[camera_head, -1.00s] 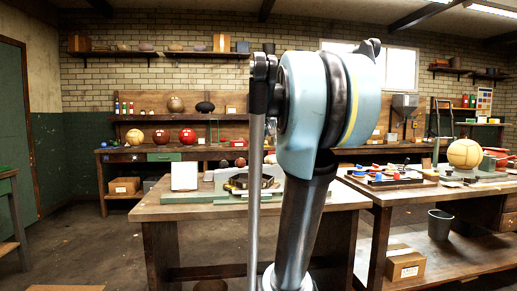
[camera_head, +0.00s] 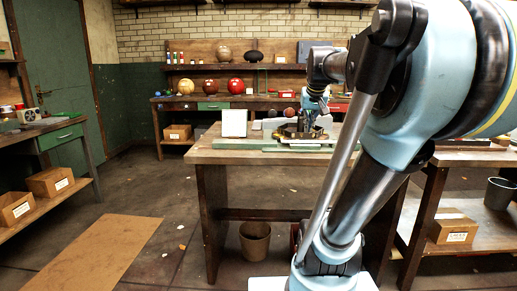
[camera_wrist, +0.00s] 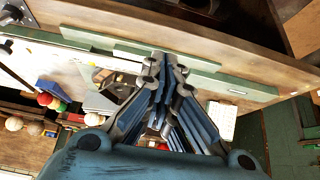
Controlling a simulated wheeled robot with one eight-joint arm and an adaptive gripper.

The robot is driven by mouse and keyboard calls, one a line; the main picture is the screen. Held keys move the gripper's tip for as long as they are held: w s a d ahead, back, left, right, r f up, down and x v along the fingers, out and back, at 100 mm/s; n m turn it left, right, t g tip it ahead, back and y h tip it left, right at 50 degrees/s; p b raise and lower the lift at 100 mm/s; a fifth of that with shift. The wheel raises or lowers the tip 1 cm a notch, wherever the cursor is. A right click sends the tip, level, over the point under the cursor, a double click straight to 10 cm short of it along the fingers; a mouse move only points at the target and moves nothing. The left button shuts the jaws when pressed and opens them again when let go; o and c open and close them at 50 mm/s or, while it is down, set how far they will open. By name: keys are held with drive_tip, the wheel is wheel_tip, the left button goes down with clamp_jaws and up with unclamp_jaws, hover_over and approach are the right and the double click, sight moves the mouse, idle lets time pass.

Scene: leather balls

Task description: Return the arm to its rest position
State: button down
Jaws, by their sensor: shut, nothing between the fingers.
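My arm fills the right side of the head view, with its upper link raised and a lower link rising from my base. My gripper (camera_head: 314,103) hangs small over the middle workbench (camera_head: 232,156), in front of the back shelf. In the wrist view my gripper (camera_wrist: 165,68) shows blue-padded fingers drawn together, with nothing between them. Below it are the bench's green strip (camera_wrist: 190,72) and wooden edge. Whether the fingers touch anything on the bench cannot be told.
A white card (camera_head: 234,123) and a dark tool clutter (camera_head: 303,132) sit on the bench. A bin (camera_head: 255,242) stands beneath it. Yellow and red balls line the back bench. A brown mat (camera_head: 92,254) lies on the open floor at left.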

drive_tip(key=s+a+f+g, duration=0.3)
drive_tip(key=s+f+g, duration=0.1)
drive_tip(key=s+f, duration=1.9)
wheel_tip(320, 180, down, 4)
drive_tip(key=shift+f+n, duration=0.1)
drive_tip(key=shift+n, duration=0.3)
drive_tip(key=shift+w+f, duration=0.15)
drive_tip(key=shift+w, duration=0.35)
